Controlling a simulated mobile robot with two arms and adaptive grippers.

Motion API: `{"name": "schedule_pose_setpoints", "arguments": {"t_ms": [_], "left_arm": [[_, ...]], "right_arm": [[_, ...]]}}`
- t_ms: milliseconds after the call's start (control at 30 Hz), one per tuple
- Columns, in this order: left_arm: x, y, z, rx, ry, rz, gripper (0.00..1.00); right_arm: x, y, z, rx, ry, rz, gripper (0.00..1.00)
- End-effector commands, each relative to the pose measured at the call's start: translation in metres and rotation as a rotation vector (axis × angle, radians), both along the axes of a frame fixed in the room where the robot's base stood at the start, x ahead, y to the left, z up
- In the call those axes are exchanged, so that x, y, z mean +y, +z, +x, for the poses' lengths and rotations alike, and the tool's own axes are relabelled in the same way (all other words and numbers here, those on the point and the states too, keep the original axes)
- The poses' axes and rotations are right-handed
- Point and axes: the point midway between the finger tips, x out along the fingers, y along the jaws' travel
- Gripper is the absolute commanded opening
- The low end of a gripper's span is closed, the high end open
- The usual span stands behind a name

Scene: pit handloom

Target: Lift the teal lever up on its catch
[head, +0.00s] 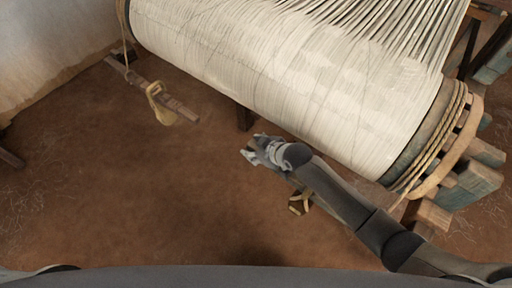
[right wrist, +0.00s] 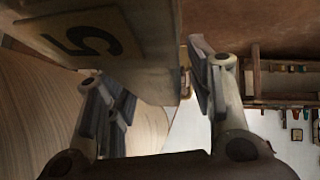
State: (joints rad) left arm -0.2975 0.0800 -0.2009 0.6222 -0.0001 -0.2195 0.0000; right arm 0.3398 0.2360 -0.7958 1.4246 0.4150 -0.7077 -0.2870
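I cannot make out the teal lever for certain in either view. Worn teal-painted wooden blocks (head: 472,184) show at the right end of the loom's roller in the head view, but I cannot tell whether one is the lever. My right gripper (head: 254,152) is below the front of the roller, left of those blocks and well apart from them. In the right wrist view its two fingers (right wrist: 155,82) are spread, with nothing held between them. Beyond them is a pale board with a numbered plate (right wrist: 95,38). My left gripper is in neither view.
The big roller wound with white warp (head: 300,70) fills the upper middle. A wooden bar with a tan cord loop (head: 158,100) is at the upper left. The brown earth floor (head: 130,200) is mostly clear.

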Motion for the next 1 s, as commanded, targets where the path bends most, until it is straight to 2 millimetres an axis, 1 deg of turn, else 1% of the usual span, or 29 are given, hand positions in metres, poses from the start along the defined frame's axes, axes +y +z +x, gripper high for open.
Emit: {"name": "schedule_pose_setpoints", "arguments": {"t_ms": [33, 300, 333, 367, 533, 733, 967, 1000], "left_arm": [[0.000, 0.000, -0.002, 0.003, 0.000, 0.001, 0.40], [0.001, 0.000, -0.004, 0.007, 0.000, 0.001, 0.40], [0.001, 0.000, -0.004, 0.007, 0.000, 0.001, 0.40], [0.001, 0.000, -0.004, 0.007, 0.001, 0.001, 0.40], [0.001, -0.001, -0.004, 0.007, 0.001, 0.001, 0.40], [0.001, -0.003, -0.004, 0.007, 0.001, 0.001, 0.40], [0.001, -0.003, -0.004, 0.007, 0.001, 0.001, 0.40], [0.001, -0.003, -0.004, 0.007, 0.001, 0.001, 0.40]], "right_arm": [[0.000, 0.000, 0.000, 0.000, 0.000, 0.000, 0.39], [0.000, 0.000, 0.000, 0.001, 0.000, -0.001, 0.04], [0.000, 0.000, 0.000, 0.001, 0.000, -0.001, 0.00], [0.000, 0.000, 0.000, 0.001, 0.000, -0.001, 0.00], [0.000, -0.002, 0.000, 0.002, -0.001, -0.003, 0.00], [0.001, -0.018, 0.001, 0.019, 0.000, -0.025, 0.00], [0.001, -0.019, 0.000, 0.021, 0.000, -0.028, 0.00], [0.001, -0.019, 0.000, 0.021, 0.000, -0.028, 0.33]]}}
